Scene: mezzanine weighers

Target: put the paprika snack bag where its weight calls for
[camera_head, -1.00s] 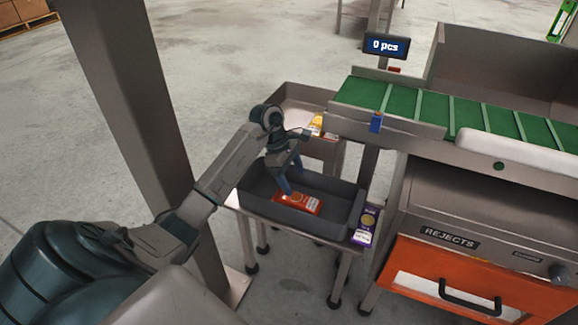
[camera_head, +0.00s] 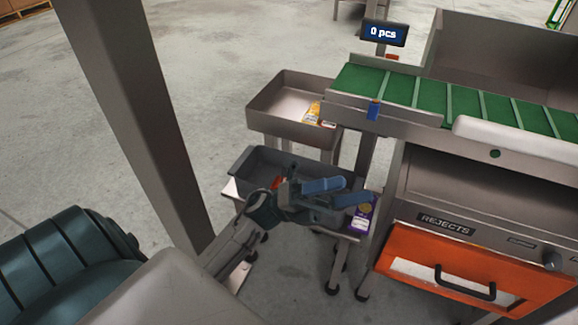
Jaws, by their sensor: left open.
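A red-orange bag (camera_head: 277,182), probably the paprika snack bag, lies in the dark grey tray (camera_head: 249,168) on a low stand. Only a small part of it shows behind my left gripper (camera_head: 344,191); its print cannot be read. My left gripper is open and empty, its two blue fingers apart above the right part of the tray. A purple bag (camera_head: 362,213) lies on the stand just right of the tray, partly behind the gripper. My right gripper is out of view.
A grey metal bin (camera_head: 262,117) behind holds a yellow bag (camera_head: 312,113). A green conveyor belt (camera_head: 429,97) runs to the right under a display (camera_head: 385,32) reading "0 pcs". An orange REJECTS drawer (camera_head: 412,258) is at right. A thick post (camera_head: 140,110) stands at left.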

